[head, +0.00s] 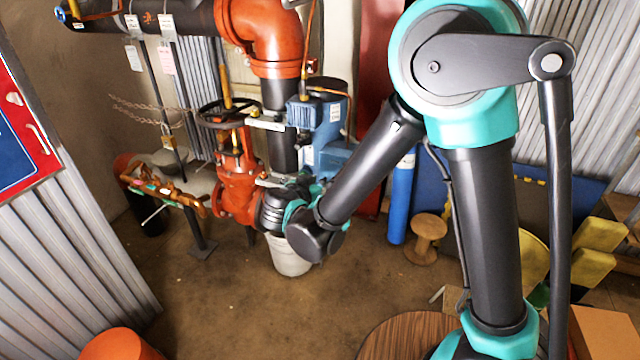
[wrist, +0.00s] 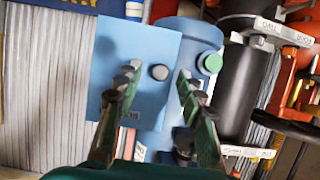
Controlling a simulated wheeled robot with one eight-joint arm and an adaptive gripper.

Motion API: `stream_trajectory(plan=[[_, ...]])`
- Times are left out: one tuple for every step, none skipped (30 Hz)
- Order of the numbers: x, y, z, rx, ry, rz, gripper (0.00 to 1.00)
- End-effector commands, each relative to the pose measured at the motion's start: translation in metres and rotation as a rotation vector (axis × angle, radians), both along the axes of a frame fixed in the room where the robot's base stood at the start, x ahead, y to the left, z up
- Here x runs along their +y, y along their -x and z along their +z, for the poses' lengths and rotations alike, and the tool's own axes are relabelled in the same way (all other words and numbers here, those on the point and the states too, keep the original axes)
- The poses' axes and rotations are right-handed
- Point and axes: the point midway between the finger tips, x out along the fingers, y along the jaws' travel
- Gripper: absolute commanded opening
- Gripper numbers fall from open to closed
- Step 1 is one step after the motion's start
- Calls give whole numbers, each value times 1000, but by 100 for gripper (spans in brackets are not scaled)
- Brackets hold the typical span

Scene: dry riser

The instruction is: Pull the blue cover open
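The blue cover (wrist: 135,50) is a flat light-blue panel in the wrist view, with a round dark grey knob (wrist: 159,72) near its right edge. The blue unit (head: 335,158) it seems to belong to is partly hidden behind my arm in the head view. My gripper (wrist: 156,82) is open, its two fingers pointing at the panel. The knob appears between the fingertips, slightly above their middle; contact is not visible.
A red valve (head: 237,180) with a dark handwheel (head: 222,114) stands left of the blue unit. A white bucket (head: 290,258) stands below my gripper. A blue cylinder (head: 402,200) and a wooden spool (head: 427,235) stand to the right.

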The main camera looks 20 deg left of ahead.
Motion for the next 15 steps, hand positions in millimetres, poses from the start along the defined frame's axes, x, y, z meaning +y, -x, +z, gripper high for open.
stream_trajectory(plan=[[0, 0, 0, 0, 0, 0, 39], [0, -1, 0, 0, 0, 0, 39], [0, 0, 0, 0, 0, 0, 39], [0, 0, 0, 0, 0, 0, 39], [0, 0, 0, 0, 0, 0, 39], [0, 0, 0, 0, 0, 0, 39], [0, 0, 0, 0, 0, 0, 37], [0, 0, 0, 0, 0, 0, 34], [0, 0, 0, 0, 0, 0, 29], [0, 0, 0, 0, 0, 0, 25], [0, 0, 0, 0, 0, 0, 21], [0, 0, 0, 0, 0, 0, 16], [0, 0, 0, 0, 0, 0, 13], [0, 0, 0, 0, 0, 0, 9], [0, 0, 0, 0, 0, 0, 4]])
